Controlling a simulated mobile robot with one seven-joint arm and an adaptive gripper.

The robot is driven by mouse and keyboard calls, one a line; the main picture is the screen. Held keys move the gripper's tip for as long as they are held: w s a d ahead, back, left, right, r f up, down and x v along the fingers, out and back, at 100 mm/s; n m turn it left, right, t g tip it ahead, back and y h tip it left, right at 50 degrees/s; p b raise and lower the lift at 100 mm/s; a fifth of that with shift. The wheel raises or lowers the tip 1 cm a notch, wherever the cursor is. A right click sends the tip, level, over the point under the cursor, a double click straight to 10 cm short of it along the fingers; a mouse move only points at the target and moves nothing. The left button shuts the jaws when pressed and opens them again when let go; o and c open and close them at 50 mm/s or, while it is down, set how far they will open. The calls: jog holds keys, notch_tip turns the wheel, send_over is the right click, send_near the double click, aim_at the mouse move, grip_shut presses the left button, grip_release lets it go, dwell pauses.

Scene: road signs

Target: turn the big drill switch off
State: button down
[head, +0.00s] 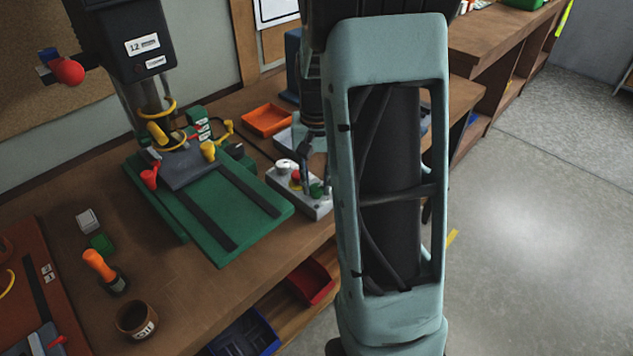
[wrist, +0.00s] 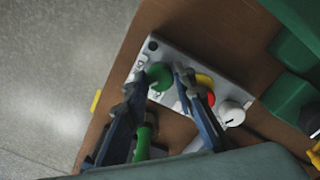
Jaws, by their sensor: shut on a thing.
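The drill's grey control box (head: 312,207) stands at the bench's front edge, right of the green drill base. It carries a white knob (head: 285,166), a red button on yellow and a green knob (head: 317,190). In the wrist view the box (wrist: 168,53) shows the green knob (wrist: 159,75), the red button (wrist: 208,97) and the white knob (wrist: 231,113) in a row. My gripper (wrist: 160,80) is at the green knob, with one finger on each side, shut on it. In the head view my gripper (head: 306,165) is partly hidden by my arm.
The drill press (head: 215,205) with its green base stands left of the box. An orange tray (head: 267,120) lies behind. An orange-handled screwdriver (head: 100,266) and a brown cup (head: 137,319) are at the front left. Red and blue bins (head: 312,282) sit below the bench top.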

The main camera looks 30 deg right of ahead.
aim_at(317, 187)
jog(key=c, duration=1.6)
grip_release()
notch_tip(317, 187, up, 12)
